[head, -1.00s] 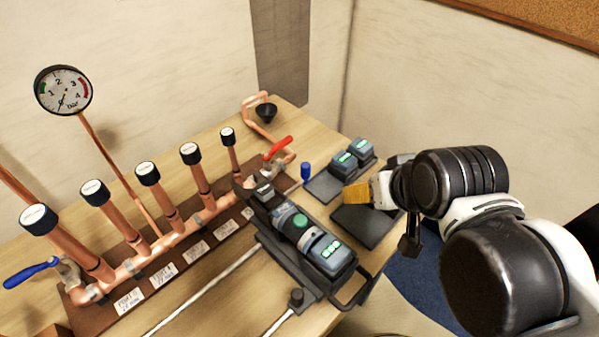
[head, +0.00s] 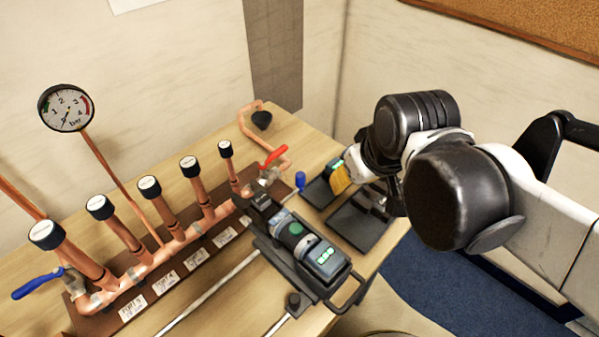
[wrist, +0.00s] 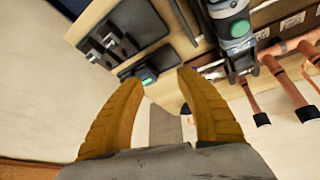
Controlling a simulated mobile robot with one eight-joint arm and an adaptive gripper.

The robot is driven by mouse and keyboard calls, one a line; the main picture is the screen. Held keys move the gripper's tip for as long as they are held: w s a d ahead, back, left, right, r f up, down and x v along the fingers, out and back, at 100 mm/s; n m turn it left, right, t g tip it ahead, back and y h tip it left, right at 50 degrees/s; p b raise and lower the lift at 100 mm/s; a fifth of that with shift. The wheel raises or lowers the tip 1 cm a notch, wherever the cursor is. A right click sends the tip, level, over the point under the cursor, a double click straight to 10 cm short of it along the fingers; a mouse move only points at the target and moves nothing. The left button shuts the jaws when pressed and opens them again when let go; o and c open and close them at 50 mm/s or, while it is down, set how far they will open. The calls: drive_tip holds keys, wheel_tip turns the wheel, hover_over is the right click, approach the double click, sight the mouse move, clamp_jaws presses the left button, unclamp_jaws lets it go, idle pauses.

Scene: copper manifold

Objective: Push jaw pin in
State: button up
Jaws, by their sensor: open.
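The press tool (head: 305,245), black and grey with a green round button and green-lit display, lies on a dark stand beside the copper manifold. Its head points up and left toward the pipe. It also shows at the top of the wrist view (wrist: 232,28). I cannot clearly make out the jaw pin at the tool's head (head: 262,203). My gripper (head: 341,178) has yellow fingers, above the dark trays right of the tool. In the wrist view the fingers (wrist: 160,77) are spread and empty, with a green-lit battery (wrist: 145,77) beyond them.
The copper manifold (head: 180,235) has several upright black-capped pipes. A dark tray (head: 358,230) lies to the tool's right. A pressure gauge (head: 66,108) is at left.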

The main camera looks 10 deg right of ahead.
drive_tip(key=w+a+r+n+g+p, duration=0.3)
drive_tip(key=w+a+n+p, duration=0.1)
drive_tip(key=w+p, duration=0.1)
drive_tip(key=n+g+p, duration=0.2)
drive_tip(key=n+p, duration=0.1)
drive_tip(key=p, duration=0.1)
hover_over(301, 174)
drive_tip(key=shift+s+d+f, duration=0.1)
drive_tip(key=shift+d+f, duration=0.05)
drive_tip(key=shift+f, duration=0.25)
drive_tip(key=shift+n, duration=0.3)
drive_tip(key=f+b, duration=0.3)
drive_tip(key=f, duration=0.8)
drive_tip(key=shift+a, duration=0.2)
